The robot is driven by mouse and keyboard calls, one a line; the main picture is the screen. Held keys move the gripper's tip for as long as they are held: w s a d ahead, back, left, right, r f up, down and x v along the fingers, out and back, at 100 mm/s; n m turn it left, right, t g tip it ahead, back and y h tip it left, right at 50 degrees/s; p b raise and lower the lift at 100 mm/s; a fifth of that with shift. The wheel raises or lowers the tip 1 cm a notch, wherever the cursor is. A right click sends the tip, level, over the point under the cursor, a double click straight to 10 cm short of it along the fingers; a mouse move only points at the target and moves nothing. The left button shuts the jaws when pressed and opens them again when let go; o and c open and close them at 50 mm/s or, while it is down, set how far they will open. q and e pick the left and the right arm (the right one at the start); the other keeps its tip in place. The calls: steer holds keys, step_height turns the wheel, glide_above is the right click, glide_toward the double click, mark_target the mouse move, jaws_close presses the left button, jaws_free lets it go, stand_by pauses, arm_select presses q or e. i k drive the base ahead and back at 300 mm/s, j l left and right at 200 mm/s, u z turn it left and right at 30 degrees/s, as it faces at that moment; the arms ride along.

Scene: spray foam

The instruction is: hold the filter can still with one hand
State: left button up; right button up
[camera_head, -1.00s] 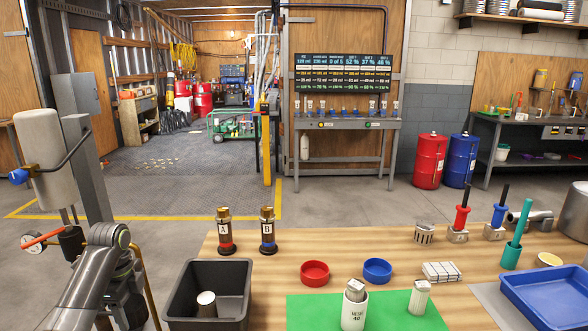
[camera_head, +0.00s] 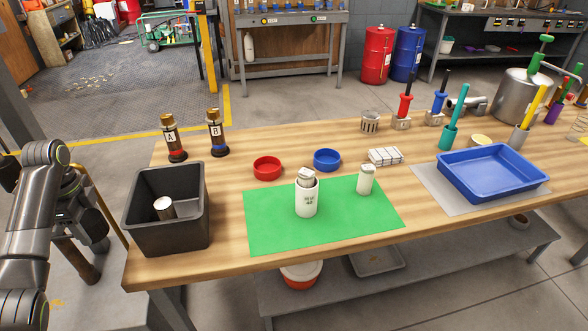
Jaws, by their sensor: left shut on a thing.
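A white can (camera_head: 307,200) with dark lettering and a grey block-like top stands upright on the green mat (camera_head: 270,232). A smaller white can (camera_head: 365,180) with a grey cap stands to its right on the mat. I cannot tell for sure which can is the filter can. My left gripper (camera_head: 90,235) is at the left, off the table's edge and well apart from both cans. It is shut on what looks like a dark brown cylinder (camera_head: 84,265); its fingertips are hard to make out. My right gripper is not in view.
A black bin (camera_head: 140,230) holding a small pale-topped cylinder (camera_head: 164,208) stands between my left arm and the mat. Bottles A (camera_head: 172,140) and B (camera_head: 216,135), a red dish (camera_head: 267,167) and a blue dish (camera_head: 327,159) stand behind. A blue tray (camera_head: 480,195) is at right.

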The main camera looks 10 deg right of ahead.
mark_target(306, 200)
steer(key=i+j+z, duration=0.1)
steer(key=j+z, duration=0.25)
steer(key=j, duration=0.2)
steer(key=j+z, duration=0.35)
steer(key=j, duration=0.15)
steer(key=j+z, duration=0.4)
steer(key=j, duration=0.15)
steer(key=k+j+z, duration=0.15)
steer(key=j+z, duration=0.2)
steer(key=j, duration=0.15)
steer(key=k+j+z, duration=0.2)
steer(key=j+z, duration=0.15)
steer(key=j, duration=0.15)
